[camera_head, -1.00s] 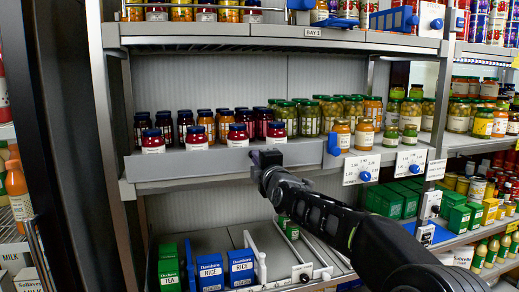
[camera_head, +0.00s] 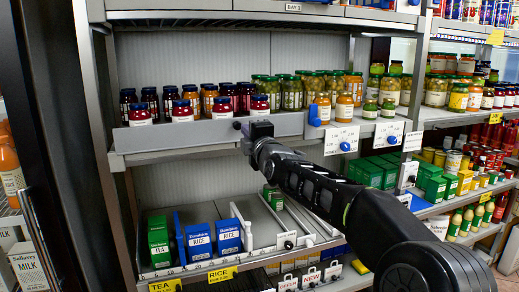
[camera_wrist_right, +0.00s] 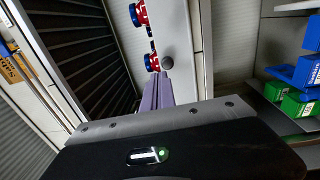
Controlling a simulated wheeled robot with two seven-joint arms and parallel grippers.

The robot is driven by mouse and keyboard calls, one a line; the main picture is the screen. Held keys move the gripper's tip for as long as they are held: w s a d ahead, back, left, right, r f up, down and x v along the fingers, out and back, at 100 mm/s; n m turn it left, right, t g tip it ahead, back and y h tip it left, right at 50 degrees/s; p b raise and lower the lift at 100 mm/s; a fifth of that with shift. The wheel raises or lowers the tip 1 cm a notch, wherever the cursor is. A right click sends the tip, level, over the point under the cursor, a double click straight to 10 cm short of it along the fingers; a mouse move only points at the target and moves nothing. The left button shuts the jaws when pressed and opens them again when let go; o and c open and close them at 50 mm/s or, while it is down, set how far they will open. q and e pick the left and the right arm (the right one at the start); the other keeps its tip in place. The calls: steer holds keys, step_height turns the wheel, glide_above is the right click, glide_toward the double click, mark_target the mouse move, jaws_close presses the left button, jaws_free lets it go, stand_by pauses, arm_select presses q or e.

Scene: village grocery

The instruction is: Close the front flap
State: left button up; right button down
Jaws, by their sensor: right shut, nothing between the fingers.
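The front flap (camera_head: 190,135) is a long grey strip along the front of the middle shelf. It stands in front of the bases of the jars, and looks roughly upright; its exact tilt is hard to tell. A blue catch (camera_head: 314,116) sits by its right end. My right gripper (camera_head: 242,126) is shut and empty at the flap's front face, right of its middle. Contact is not clear. My left gripper is out of view.
Dark red jars (camera_head: 140,113) and green jars (camera_head: 291,94) stand behind the flap. Price dials (camera_head: 342,139) hang on the shelf edge to the right. The lower shelf holds tea (camera_head: 158,243) and rice boxes (camera_head: 199,243). Shelf uprights stand at both sides.

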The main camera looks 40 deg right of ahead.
steer(key=b+v, duration=0.2)
steer(key=v, duration=0.5)
steer(key=shift+s, duration=0.45)
